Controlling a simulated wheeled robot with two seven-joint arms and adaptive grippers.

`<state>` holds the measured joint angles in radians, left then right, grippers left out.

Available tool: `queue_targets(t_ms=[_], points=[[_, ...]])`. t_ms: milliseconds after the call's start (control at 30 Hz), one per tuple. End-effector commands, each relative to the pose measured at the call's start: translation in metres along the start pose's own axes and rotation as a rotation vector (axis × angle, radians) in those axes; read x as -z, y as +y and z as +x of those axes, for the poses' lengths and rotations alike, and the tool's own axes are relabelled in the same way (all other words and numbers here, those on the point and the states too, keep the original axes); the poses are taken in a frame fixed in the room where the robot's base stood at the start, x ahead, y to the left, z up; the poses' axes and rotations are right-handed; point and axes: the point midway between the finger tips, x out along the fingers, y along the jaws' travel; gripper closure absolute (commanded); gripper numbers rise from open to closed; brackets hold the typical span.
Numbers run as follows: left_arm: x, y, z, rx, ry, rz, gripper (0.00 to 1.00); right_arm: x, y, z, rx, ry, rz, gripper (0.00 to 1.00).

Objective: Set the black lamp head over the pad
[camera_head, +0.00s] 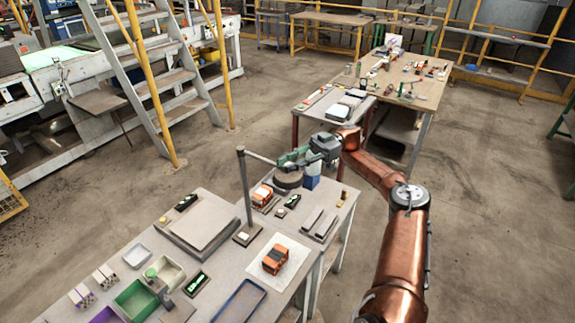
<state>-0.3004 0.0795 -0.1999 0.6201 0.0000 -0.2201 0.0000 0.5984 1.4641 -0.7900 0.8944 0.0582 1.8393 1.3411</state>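A lamp stands on the table, with a thin grey post (244,190) on a small square base and a thin arm (262,159) reaching right from its top. A dark round lamp head (288,179) is at the arm's end, right of the post. My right gripper (290,160) is at the lamp head, overlapping its top; whether its fingers grip it is too small to tell. A pale flat pad (296,253) lies front right of the post, with an orange hollow brick (274,259) on it. The lamp head is not over this pad. My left gripper is out of view.
A grey slab (204,222) lies left of the post. Green bin (136,300), pale trays and a blue-rimmed tray (240,302) fill the table's front. Another orange brick (262,195) and a blue block (312,182) are near the lamp head.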

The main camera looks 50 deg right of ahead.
Motion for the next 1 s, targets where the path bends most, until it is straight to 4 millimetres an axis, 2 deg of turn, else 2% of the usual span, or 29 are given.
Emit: queue_targets(t_ms=[133,467,567,800,1000], points=[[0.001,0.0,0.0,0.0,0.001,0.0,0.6,-0.002,0.0,0.002,0.004,0.0,0.003,0.67],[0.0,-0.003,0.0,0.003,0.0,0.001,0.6,0.001,0.001,0.003,0.006,-0.001,0.004,0.67],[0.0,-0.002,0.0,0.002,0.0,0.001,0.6,0.012,0.001,0.003,0.006,-0.002,0.002,0.67],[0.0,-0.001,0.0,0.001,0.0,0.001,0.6,0.058,0.001,0.003,0.006,-0.001,0.0,0.67],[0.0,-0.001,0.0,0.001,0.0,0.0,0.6,0.087,0.002,0.003,0.005,-0.001,0.002,0.67]])
